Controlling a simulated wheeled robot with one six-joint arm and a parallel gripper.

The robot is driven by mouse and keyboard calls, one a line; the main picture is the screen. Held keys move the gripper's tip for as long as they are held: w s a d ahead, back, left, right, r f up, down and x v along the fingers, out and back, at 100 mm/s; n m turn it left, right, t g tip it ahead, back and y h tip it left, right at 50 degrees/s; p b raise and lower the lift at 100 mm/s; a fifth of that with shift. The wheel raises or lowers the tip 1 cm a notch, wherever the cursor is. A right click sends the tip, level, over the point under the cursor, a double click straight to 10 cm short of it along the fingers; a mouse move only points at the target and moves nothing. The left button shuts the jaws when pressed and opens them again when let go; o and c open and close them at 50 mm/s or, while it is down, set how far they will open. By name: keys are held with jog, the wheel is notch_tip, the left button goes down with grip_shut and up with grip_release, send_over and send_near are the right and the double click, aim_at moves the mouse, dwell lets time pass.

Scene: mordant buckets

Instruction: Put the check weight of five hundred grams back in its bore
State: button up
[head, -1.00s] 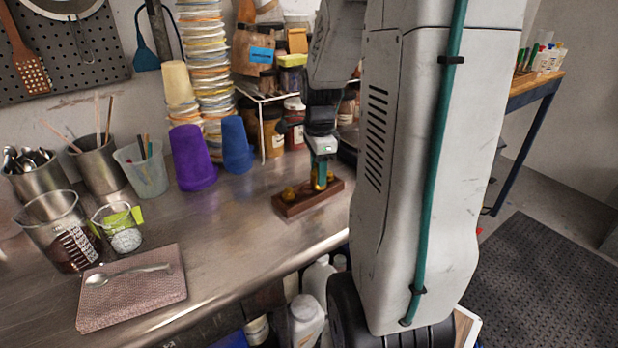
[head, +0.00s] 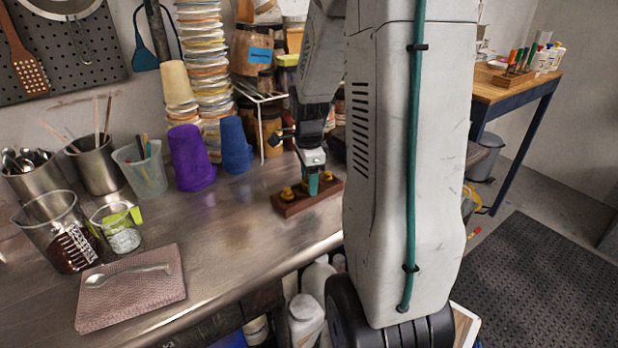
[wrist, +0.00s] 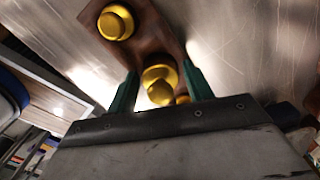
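The dark wooden block (head: 290,210) lies on the steel bench in the head view; its brown top (wrist: 150,42) shows in the wrist view. A brass weight (head: 287,193) stands at its left end and another brass weight (head: 327,176) at its right end. My gripper (head: 312,190) points down at the block's middle. In the wrist view, its teal fingers (wrist: 160,70) stand either side of a knobbed brass weight (wrist: 158,74), with a narrow gap on each side. That weight is over the block's middle; how deep it sits is hidden.
Purple cups (head: 190,158) and blue cups (head: 235,146) stand left of the block, behind it. A wire rack (head: 262,100) with jars is at the back. A folded cloth with a spoon (head: 128,275) lies front left. Bench between cloth and block is clear.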

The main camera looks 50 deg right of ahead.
jog(key=shift+o, duration=0.2)
jog(key=shift+r, duration=0.15)
notch_tip(320, 180, up, 12)
jog(key=s+a+r+n, duration=0.2)
jog(key=s+a+n, duration=0.1)
jog(key=a+n, duration=0.4)
jog(key=s+a+r+n, duration=0.3)
jog(key=a+n, duration=0.3)
jog(key=a, duration=0.4)
jog(key=s+a+f+n+t, duration=0.1)
jog(key=s+a+n, duration=0.6)
jog(key=s+n, duration=0.2)
jog(key=n, duration=0.2)
jog(key=shift+s+a+f+n, duration=0.15)
jog(key=shift+s+a+n, duration=0.15)
jog(key=shift+a, duration=0.1)
